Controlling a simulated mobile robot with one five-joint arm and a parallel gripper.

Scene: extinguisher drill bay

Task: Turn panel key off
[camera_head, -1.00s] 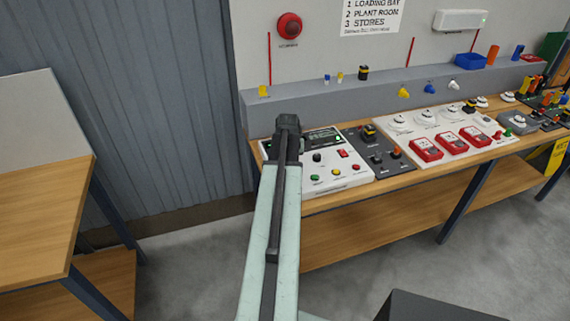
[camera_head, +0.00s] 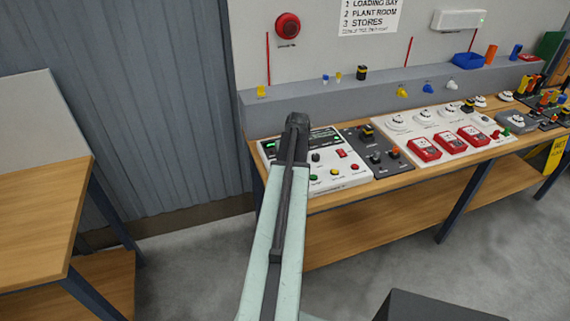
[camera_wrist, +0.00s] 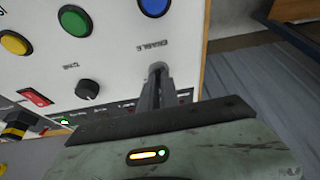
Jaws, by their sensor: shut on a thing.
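The white control panel (camera_head: 346,176) lies on the wooden bench, partly hidden by my arm in the head view. In the wrist view the panel (camera_wrist: 112,45) shows blue, green and yellow buttons and a black knob (camera_wrist: 87,89). The tips of my gripper (camera_wrist: 159,76) are together at the panel face, beside the ENABLE label. My gripper is shut on the panel key (camera_wrist: 157,66), which is mostly hidden between the fingers, so its turn angle cannot be told. In the head view my arm hides the gripper and the key.
A dark switch box (camera_head: 377,153) sits right of the panel. Farther right is a white board (camera_head: 440,133) with red call points and round detectors. A grey ledge (camera_head: 300,107) runs behind the bench. Open floor lies in front, with another wooden table (camera_head: 40,215) at left.

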